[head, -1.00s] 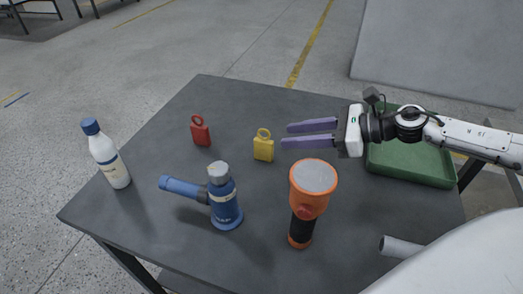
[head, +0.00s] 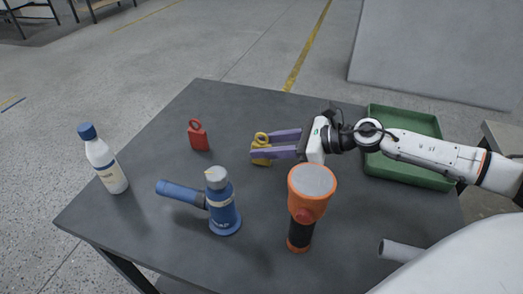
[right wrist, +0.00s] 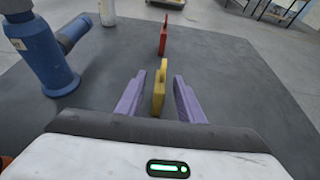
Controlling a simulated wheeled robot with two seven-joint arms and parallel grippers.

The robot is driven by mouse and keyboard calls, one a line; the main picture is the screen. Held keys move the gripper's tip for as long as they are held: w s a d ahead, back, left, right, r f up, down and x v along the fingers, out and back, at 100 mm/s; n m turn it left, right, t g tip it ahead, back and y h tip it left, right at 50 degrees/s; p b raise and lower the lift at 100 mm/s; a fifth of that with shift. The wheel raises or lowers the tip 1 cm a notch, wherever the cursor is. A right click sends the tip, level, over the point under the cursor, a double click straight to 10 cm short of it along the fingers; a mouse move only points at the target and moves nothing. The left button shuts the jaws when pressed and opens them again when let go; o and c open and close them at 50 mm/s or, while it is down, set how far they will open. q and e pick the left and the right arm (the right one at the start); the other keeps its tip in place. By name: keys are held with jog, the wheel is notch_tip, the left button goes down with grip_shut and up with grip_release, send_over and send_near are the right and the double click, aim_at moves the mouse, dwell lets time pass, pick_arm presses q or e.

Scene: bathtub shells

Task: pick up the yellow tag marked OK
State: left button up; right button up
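The yellow tag (head: 261,160) stands upright on the dark table, with a ring-shaped top; any marking on it is too small to read. My right gripper (head: 262,146) reaches in from the right, and its two purple fingers lie on either side of the tag. In the right wrist view the yellow tag (right wrist: 159,92) stands between the open fingers (right wrist: 158,95), with a gap visible on the right side and a narrower one on the left. My left gripper is not in view.
A red tag (head: 198,137) stands farther left. A blue torch-like tool (head: 222,205), an orange flashlight (head: 307,200) and a white bottle (head: 106,165) stand on the table (head: 150,235). A green tray (head: 440,180) sits at the right, beneath my right arm.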

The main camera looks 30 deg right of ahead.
jog(key=shift+w+a+f, duration=0.3)
jog(key=shift+w+a, duration=0.1)
jog(key=shift+w, duration=0.15)
grip_shut()
